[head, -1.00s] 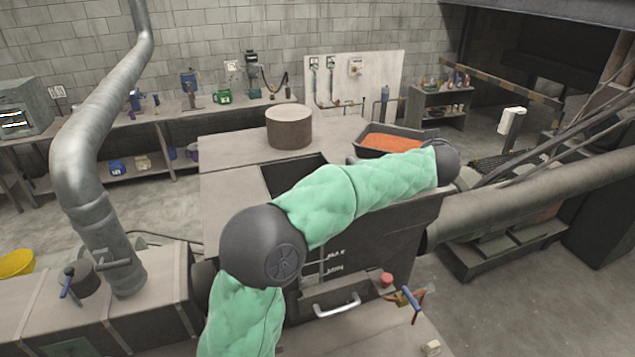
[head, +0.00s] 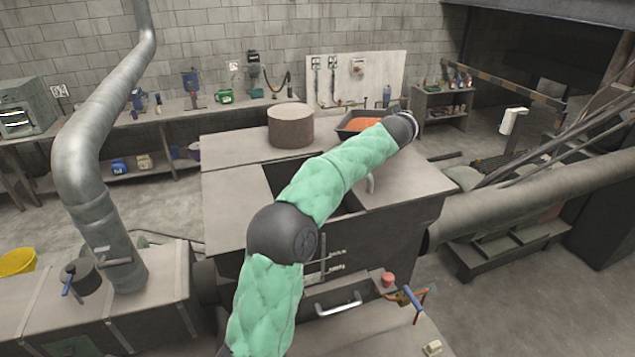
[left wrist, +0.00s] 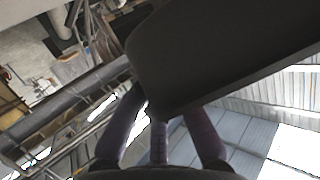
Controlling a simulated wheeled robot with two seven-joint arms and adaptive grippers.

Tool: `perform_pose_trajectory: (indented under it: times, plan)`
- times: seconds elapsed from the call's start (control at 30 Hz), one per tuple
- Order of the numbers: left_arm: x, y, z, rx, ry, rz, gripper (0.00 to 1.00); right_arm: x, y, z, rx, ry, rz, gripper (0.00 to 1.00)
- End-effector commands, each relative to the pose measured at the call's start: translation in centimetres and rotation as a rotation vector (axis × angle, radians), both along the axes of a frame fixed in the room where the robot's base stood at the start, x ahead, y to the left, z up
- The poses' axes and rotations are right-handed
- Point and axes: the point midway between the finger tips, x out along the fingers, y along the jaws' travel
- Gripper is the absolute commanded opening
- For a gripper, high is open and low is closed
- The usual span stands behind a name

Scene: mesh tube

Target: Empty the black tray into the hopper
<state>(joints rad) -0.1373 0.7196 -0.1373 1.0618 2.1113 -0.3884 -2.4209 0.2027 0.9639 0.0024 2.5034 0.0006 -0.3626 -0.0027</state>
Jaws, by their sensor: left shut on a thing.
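The black tray (head: 347,136) holds a layer of orange material (head: 362,124). In the head view it is at the back right of the machine top, partly behind my left wrist. In the left wrist view the tray (left wrist: 220,55) fills the upper right as a dark, tilted underside. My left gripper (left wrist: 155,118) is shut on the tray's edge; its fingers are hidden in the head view. The hopper's dark rectangular opening (head: 284,174) is in the machine top, partly covered by my left arm. My right gripper is in neither view.
A round brown drum (head: 290,126) stands on the machine top, left of the tray. A large grey duct (head: 85,165) rises at left, and a thick pipe (head: 530,200) runs at right.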

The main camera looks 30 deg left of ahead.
Motion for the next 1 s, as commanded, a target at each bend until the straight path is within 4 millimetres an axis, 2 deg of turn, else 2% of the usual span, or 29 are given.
perform_pose_trajectory:
  times: [0.13,0.23,1.0]
  plan:
    - [0.7,1.2,0.8,-0.012,-0.019,0.001,0.0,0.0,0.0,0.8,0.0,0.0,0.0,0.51]
    - [-0.8,0.0,1.3,-0.021,-0.026,-0.001,0.0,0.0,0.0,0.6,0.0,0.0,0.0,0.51]
    - [-8.4,-4.8,3.8,-0.104,-0.084,0.0,0.0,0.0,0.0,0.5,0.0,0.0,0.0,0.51]
